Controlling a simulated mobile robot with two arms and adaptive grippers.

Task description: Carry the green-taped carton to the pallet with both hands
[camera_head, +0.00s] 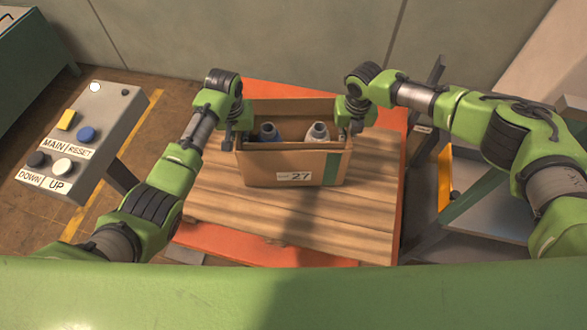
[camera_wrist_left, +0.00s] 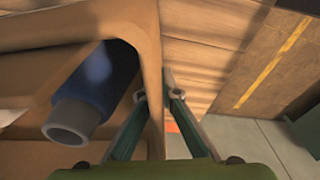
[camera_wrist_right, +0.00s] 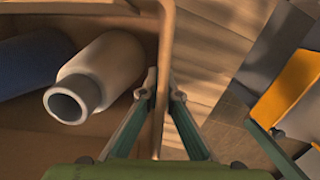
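The open brown carton (camera_head: 262,165) is upright over the wooden boards of the pallet (camera_head: 225,205). A green tape strip (camera_head: 332,168) runs down its front, beside a label reading 27. I cannot tell for sure whether its base touches the boards. A blue bottle (camera_wrist_left: 100,85) and a white bottle (camera_wrist_right: 105,70) are inside. My left gripper (camera_wrist_left: 158,95) straddles the carton's left wall, fingers close against both faces. My right gripper (camera_wrist_right: 163,90) straddles the right wall the same way. Both appear shut on the walls.
An orange platform (camera_head: 265,246) lies under the boards. A control panel (camera_head: 80,140) with several buttons stands at the left. A grey table (camera_head: 480,215) with a yellow-edged part is at the right. A wall (camera_head: 280,45) closes the back.

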